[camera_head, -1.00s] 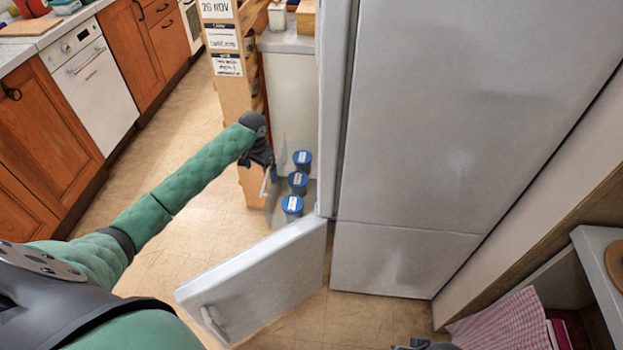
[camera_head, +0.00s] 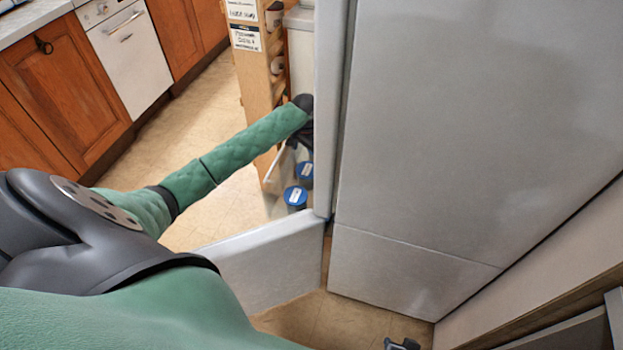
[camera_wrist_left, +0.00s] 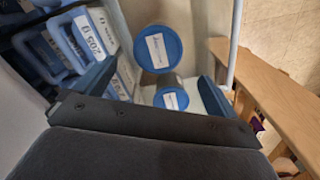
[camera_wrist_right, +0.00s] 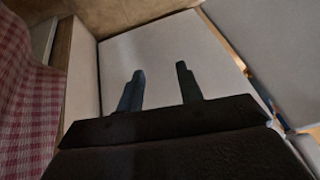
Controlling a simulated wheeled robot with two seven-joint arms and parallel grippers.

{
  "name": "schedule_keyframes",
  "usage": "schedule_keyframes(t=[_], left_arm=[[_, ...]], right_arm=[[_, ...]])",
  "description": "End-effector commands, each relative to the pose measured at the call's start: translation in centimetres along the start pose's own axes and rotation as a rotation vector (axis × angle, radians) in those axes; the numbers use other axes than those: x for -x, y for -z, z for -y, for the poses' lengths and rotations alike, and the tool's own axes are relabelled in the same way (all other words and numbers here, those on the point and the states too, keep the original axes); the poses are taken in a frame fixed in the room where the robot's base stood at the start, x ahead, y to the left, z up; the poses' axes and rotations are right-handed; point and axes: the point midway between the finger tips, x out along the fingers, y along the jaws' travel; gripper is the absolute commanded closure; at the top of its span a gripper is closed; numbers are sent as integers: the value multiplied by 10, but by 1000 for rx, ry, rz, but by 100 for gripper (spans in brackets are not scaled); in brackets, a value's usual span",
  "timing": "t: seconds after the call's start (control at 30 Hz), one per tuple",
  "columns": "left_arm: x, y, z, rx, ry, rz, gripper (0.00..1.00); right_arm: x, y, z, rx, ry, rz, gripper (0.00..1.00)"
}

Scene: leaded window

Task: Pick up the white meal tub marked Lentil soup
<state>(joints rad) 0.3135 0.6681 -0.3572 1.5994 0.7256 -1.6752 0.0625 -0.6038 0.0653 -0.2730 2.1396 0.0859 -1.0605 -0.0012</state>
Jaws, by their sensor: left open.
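White containers with blue rims and labels (camera_wrist_left: 92,42) are packed at the left of that view. I cannot read Lentil soup on any label. My right gripper (camera_wrist_right: 160,72) is open and empty, facing a pale panel.
The low grey door (camera_head: 265,270) stands open below my left arm. A tall grey door (camera_head: 430,130) fills the right. A wooden rack with labels (camera_head: 252,80) stands beside the compartment; it also shows in the left wrist view (camera_wrist_left: 262,85). A checked cloth (camera_wrist_right: 28,95) hangs near my right gripper.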

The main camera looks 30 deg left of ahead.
Motion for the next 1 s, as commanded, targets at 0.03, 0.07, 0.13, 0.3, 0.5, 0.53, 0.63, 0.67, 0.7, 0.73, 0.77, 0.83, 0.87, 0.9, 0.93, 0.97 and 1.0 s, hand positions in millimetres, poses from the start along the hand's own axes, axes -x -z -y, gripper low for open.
schedule_keyframes(t=[0.03,0.07,0.13,0.3,0.5,0.53,0.63,0.67,0.7,0.73,0.77,0.83,0.87,0.9,0.93,0.97,1.0], left_arm=[[-11,0,0,0,0,0,5],[-15,0,0,0,0,0,5],[-23,0,0,0,0,0,5],[-37,0,0,0,0,0,5],[-43,0,0,0,0,1,5],[-45,0,0,0,0,1,5],[-55,0,0,1,-1,2,5],[-58,0,0,1,-1,2,5],[-62,0,-1,0,-1,1,5],[-64,0,-1,0,-1,1,5],[-66,0,-1,0,-1,1,5],[-69,0,-1,0,-1,1,5],[-70,0,-1,0,-1,1,5],[-74,0,-1,1,-1,1,5],[-77,0,-2,1,-1,1,5],[-80,0,-2,1,-1,1,5],[-85,0,-2,1,-1,1,5]], right_arm=[[-20,-10,-1,0,4,-13,64],[-29,-14,0,-1,7,-24,64],[-50,-23,0,-2,13,-52,64],[-91,-42,2,-6,27,-118,64],[-104,-49,4,-8,32,-146,64],[-104,-49,4,-9,32,-146,64],[-105,-49,4,-9,31,-147,64],[-105,-49,3,-9,31,-147,64],[-105,-50,3,-9,31,-148,64],[-106,-50,3,-9,31,-148,64],[-106,-50,3,-9,31,-148,64],[-106,-50,3,-9,31,-148,64],[-105,-50,3,-9,31,-148,64],[-105,-50,3,-9,31,-148,64],[-105,-50,3,-9,31,-147,64],[-105,-49,3,-9,31,-147,64],[-105,-49,4,-9,31,-147,64]])
